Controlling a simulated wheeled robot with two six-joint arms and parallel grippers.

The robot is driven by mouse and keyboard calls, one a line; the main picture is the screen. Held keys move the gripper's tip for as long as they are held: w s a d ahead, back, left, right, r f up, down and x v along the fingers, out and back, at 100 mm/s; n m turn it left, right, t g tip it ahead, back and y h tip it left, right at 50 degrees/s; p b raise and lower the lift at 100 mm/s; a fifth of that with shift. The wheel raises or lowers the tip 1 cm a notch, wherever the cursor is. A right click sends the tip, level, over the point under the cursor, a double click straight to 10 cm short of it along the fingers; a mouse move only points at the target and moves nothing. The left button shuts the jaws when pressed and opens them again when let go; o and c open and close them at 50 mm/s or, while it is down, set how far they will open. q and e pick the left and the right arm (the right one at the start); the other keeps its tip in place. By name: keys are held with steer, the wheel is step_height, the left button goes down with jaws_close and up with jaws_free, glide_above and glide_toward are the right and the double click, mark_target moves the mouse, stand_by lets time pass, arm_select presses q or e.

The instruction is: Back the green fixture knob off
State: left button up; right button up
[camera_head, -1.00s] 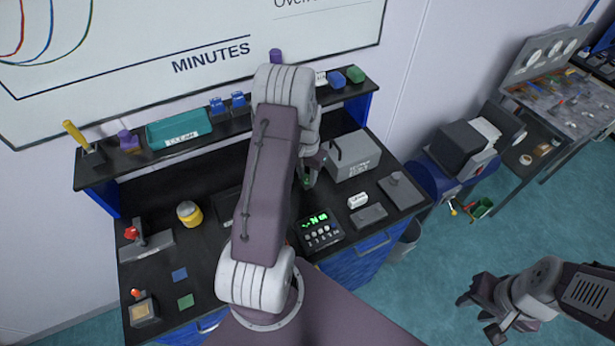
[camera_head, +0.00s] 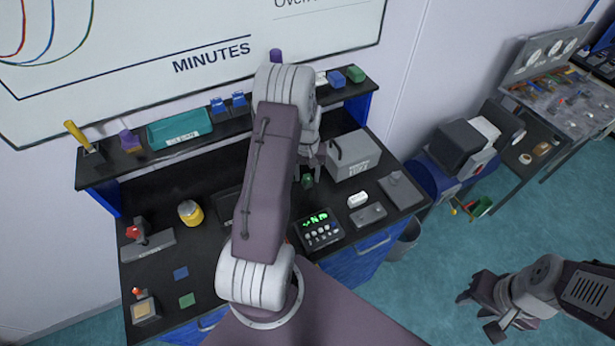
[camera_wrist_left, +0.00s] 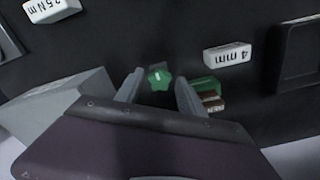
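The green fixture knob (camera_head: 307,181) stands on the black bench top, below my left gripper (camera_head: 310,163) in the head view. In the left wrist view the lobed green knob (camera_wrist_left: 159,78), with a pale mark on top, lies between the two fingertips of my left gripper (camera_wrist_left: 159,84). Those fingers are open, with a visible gap on each side of the knob. My right gripper (camera_head: 481,314) hangs over the floor at the lower right, its fingers apart and empty. My left arm hides part of the bench middle.
A grey box (camera_head: 353,156) stands close right of my left gripper. A control panel (camera_head: 318,229) with a lit green display and a white block (camera_head: 357,199) are nearby. A "4 mm" block (camera_wrist_left: 228,55) and a green-and-brown piece (camera_wrist_left: 206,90) lie near the knob.

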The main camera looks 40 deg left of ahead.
arm_select(q)
steer(key=m, duration=0.3)
steer(key=shift+m, duration=0.4)
steer(key=m, duration=0.4)
steer(key=shift+m+p, duration=0.4)
steer(key=m, duration=0.4)
steer(key=shift+m, duration=0.4)
steer(key=m, duration=0.5)
jaws_close()
steer(key=n, duration=0.4)
steer(key=shift+p, duration=0.4)
steer(key=shift+n, duration=0.4)
